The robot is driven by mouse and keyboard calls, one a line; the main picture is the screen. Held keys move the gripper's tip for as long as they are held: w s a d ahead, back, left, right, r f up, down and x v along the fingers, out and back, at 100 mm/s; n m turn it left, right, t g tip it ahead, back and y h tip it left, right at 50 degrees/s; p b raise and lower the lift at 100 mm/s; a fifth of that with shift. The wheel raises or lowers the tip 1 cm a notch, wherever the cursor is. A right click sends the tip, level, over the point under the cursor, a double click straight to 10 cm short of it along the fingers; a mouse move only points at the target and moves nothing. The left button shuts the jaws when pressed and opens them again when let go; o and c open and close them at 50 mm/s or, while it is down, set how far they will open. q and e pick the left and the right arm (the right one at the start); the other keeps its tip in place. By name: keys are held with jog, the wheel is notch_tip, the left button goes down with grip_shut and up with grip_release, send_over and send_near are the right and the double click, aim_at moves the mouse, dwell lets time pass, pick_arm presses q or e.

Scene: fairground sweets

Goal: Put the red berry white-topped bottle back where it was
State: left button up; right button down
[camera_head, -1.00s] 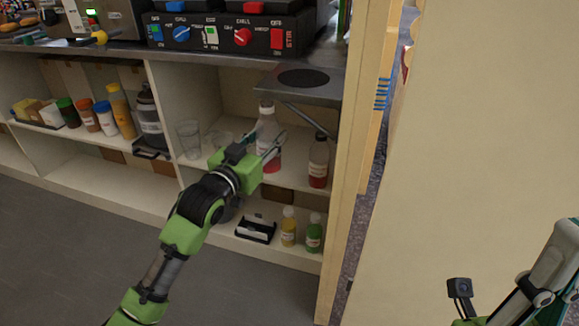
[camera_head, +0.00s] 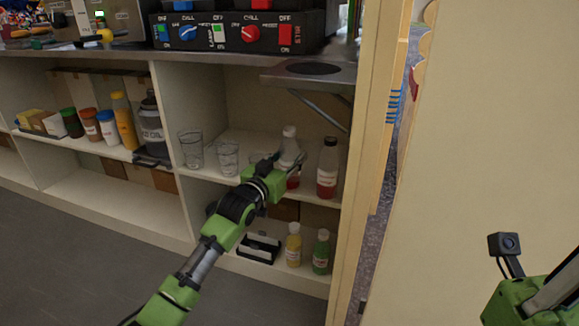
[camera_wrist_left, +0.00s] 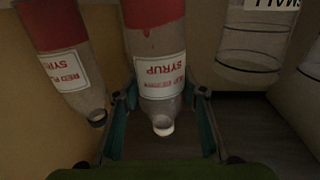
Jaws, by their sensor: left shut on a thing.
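The red berry bottle (camera_head: 289,147) has a white cap, clear upper part and red liquid low down. It is upright in the middle-shelf bay, left of a dark-capped red bottle (camera_head: 327,168). My left gripper (camera_head: 287,166) is shut on it from the front. In the left wrist view the red berry bottle (camera_wrist_left: 158,75) appears upside down between my fingers (camera_wrist_left: 160,112), its syrup label showing. The dark-capped bottle (camera_wrist_left: 68,70) is beside it, apart. Whether the held bottle's base touches the shelf is hidden. My right gripper's fingers are outside the view.
Clear glasses (camera_head: 228,158) stand left of the held bottle. A bracketed ledge (camera_head: 345,78) juts out above it. Below are a yellow bottle (camera_head: 293,250), a green bottle (camera_head: 321,258) and a black holder (camera_head: 258,248). A wooden post (camera_head: 360,180) bounds the right side.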

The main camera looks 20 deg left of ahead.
pick_arm(q)
jog(key=shift+f, duration=0.3)
jog(key=o, duration=1.2)
jog(key=shift+f, duration=0.1)
